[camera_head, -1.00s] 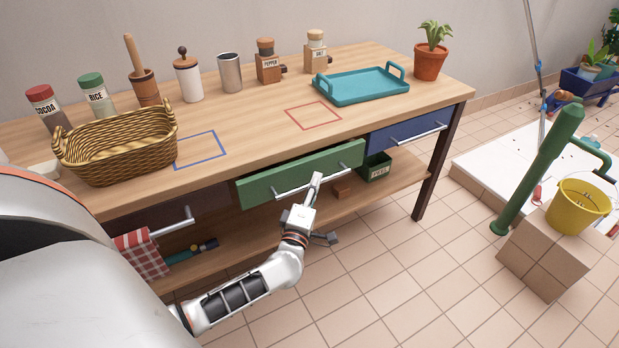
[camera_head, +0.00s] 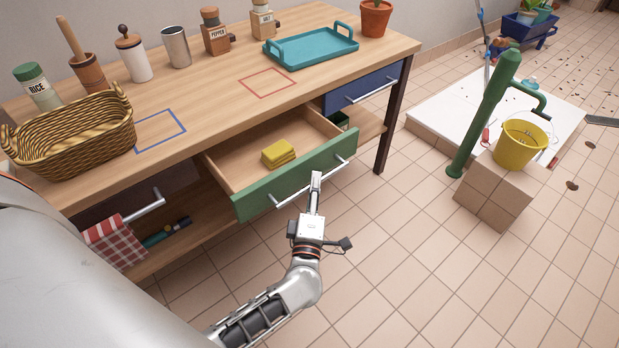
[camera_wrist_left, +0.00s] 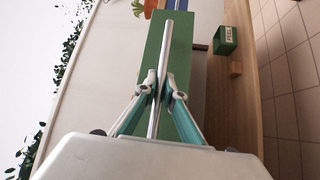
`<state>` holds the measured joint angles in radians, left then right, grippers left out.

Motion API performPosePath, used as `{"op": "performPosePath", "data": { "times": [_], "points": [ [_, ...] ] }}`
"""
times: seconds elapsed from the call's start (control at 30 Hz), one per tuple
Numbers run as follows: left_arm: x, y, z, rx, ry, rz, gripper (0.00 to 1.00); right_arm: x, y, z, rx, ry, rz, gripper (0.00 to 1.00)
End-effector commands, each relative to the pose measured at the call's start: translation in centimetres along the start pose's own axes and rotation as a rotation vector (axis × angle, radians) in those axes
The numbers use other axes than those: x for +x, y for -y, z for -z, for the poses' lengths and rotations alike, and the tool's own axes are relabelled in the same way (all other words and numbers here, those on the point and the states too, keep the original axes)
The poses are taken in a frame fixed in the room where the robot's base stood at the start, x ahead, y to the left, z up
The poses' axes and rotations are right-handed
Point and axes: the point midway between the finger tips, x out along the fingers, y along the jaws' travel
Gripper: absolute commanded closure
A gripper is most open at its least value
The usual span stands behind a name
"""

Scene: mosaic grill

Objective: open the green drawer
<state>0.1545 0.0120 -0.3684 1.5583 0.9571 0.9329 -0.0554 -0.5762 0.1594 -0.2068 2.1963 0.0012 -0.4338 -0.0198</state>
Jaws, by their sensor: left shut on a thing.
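The green drawer (camera_head: 255,202) is pulled well out from the wooden table, and its inside shows. A yellow block-like thing (camera_head: 278,153) lies in it. The drawer's front has a long silver bar handle (camera_head: 327,175). My left gripper (camera_head: 316,180) is at the middle of this bar, in front of the drawer. In the left wrist view the gripper (camera_wrist_left: 160,90) has its two fingers closed around the bar, and the green front (camera_wrist_left: 180,48) lies just behind it. My right gripper is not in view.
The blue drawer (camera_head: 372,88) to the right is shut. A dark drawer with a checked cloth (camera_head: 116,241) is at the left. A basket (camera_head: 70,135), jars and a teal tray (camera_head: 312,48) stand on the table.

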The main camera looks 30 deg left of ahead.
Motion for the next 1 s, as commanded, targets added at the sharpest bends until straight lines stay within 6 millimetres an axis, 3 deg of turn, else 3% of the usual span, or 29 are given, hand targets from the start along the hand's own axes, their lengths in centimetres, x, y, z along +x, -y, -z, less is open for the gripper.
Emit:
{"op": "performPosePath", "data": {
  "times": [0.3, 0.33, 0.4, 0.77, 1.0],
  "points": [
    [-0.1, 0.1, 0.1, 0.000, -0.002, 0.001, 1.00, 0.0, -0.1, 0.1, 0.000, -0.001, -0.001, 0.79],
    [-0.1, 0.1, 0.1, 0.000, -0.002, 0.001, 0.86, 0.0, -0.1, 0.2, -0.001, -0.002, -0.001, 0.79],
    [0.0, 0.1, 0.1, 0.000, -0.002, 0.001, 0.74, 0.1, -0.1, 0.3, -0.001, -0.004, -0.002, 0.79],
    [-0.2, 0.1, 0.0, 0.000, -0.001, 0.001, 0.74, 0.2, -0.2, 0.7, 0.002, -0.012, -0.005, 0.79],
    [-3.5, 0.2, 0.0, 0.000, 0.000, 0.004, 0.74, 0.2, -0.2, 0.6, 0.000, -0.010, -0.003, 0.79]
  ]
}}
